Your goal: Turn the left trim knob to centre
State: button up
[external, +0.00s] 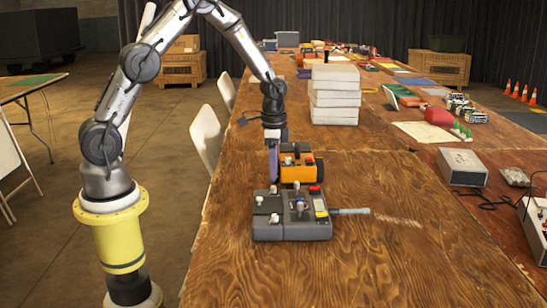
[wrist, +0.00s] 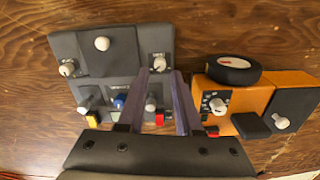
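The grey control box (external: 290,228) stands on the wooden table, and it fills the left of the wrist view (wrist: 110,68). It carries a large white knob (wrist: 102,43), smaller white knobs (wrist: 67,69) (wrist: 159,63), a blue knob (wrist: 120,101), a white lever-like knob (wrist: 84,107) and another white knob (wrist: 150,103). The labels are too small to tell which is the left trim knob. My gripper (external: 272,178) points down beside the grey and orange boxes. In the wrist view, its two purple fingers (wrist: 168,75) stand apart with a gap and nothing clearly held, near the box's right edge.
An orange box (wrist: 250,100) with a black dial and white knobs stands close beside the grey one. A pale blue pen-like rod (external: 350,211) lies right of the grey box. White stacked blocks (external: 335,95) stand farther back.

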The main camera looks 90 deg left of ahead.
aim_at(274, 189)
jog(key=shift+f, duration=1.9)
jog(key=shift+c, duration=0.2)
grip_shut()
